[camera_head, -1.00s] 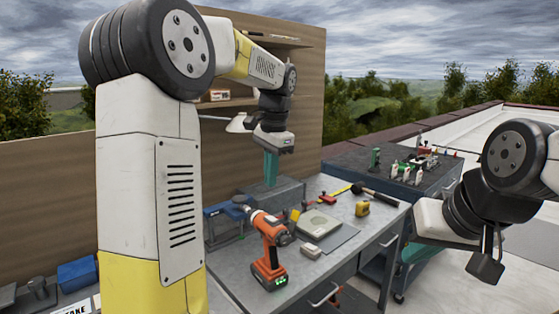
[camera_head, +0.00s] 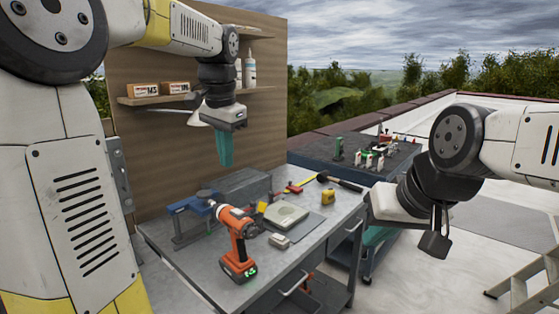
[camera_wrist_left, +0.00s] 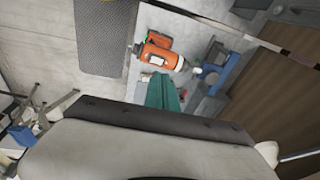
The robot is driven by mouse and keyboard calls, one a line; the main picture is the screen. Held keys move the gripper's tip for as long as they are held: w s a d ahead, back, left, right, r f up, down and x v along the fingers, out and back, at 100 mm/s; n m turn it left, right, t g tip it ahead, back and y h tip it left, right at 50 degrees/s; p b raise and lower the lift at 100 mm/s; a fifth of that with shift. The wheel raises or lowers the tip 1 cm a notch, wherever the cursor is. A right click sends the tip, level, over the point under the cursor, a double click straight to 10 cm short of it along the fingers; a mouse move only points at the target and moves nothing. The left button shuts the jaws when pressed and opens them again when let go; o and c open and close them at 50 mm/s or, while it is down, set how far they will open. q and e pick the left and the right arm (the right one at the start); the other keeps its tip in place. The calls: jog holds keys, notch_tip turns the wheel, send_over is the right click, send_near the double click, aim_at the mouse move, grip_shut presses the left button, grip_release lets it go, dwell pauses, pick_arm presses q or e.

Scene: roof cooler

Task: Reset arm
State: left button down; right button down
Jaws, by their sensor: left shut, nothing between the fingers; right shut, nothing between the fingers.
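My left gripper (camera_head: 225,150) hangs from my left arm with its teal fingers together and pointing down. It is empty, in front of the wooden back panel and above the bench. In the left wrist view the teal fingers (camera_wrist_left: 162,92) show beside the orange drill, with nothing between them. My right gripper (camera_head: 388,208) is at the right, beyond the bench's right edge and in front of the cart. Its pale body shows, but its fingers are hard to make out. I see no object held in it.
The bench (camera_head: 205,265) carries an orange drill (camera_head: 236,240), a blue vise (camera_head: 190,205), a grey device (camera_head: 286,215), a yellow tape measure (camera_head: 328,196) and a hammer (camera_head: 340,183). Shelves hold boxes (camera_head: 146,90). A tool cart (camera_head: 320,160) stands behind; a ladder (camera_head: 535,290) is lower right.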

pick_arm(q)
jog(key=s+d+f+n+t+h, duration=0.1)
jog(key=s+f+n+t, duration=0.1)
jog(key=s, duration=0.7)
jog(key=s+d+f+n+t+h, duration=0.1)
jog(key=s+f+n, duration=0.3)
jog(key=s, duration=0.5)
jog(key=shift+s+f+t, duration=0.25)
jog(key=shift+f+t, duration=0.35)
jog(key=shift+f, duration=0.35)
